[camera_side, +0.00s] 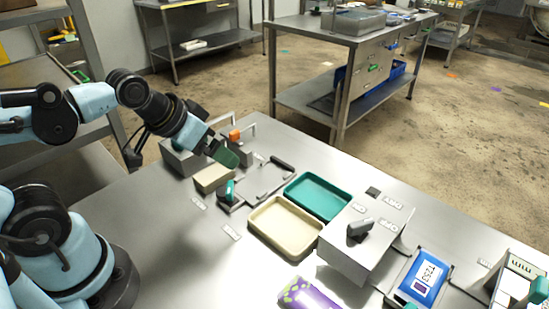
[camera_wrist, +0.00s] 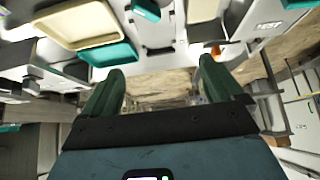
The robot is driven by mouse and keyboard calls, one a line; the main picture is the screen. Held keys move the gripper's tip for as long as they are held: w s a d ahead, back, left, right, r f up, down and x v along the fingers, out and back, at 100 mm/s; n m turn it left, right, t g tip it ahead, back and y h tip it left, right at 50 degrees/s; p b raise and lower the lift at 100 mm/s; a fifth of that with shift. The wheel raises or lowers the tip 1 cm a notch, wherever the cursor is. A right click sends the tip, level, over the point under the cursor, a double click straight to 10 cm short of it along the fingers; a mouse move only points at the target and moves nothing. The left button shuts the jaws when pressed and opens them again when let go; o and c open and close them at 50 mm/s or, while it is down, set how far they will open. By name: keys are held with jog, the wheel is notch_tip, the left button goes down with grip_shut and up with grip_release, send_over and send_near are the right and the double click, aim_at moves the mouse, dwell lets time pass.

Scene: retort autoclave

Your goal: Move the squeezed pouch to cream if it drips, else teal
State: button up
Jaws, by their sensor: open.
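The cream tray (camera_side: 284,228) lies on the steel bench, empty, and the teal tray (camera_side: 331,201) lies beside it, also empty. Both show upper left in the wrist view, cream (camera_wrist: 78,24) and teal (camera_wrist: 110,56). A purple pouch (camera_side: 308,296) with a green pattern lies at the front edge of the side view, partly cut off. A blue-and-white pouch (camera_side: 424,277) lies on a plate at the right. I cannot tell which pouch is squeezed, and no drip shows. My gripper (camera_side: 230,157) is open and empty above the bench's far left; its green fingers also show in the wrist view (camera_wrist: 161,72).
A white box with a dark lever (camera_side: 360,230) stands right of the trays. A beige block (camera_side: 213,178), a wire frame (camera_side: 268,185) and an orange-topped fixture (camera_side: 235,135) are near my gripper. A slotted rack (camera_side: 512,290) stands at far right.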

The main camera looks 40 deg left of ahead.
jog(key=d+m+g+h, duration=0.3)
jog(key=d+m, duration=0.5)
jog(key=d, duration=0.4)
jog(key=m+g, duration=0.4)
jog(key=m, duration=0.6)
send_near(313, 303)
jog(key=x, duration=0.4)
jog(key=shift+x, duration=2.6)
jog(key=shift+c, duration=0.2)
jog(key=c, duration=1.2)
jog(key=shift+c, duration=0.2)
jog(key=shift+r, duration=0.2)
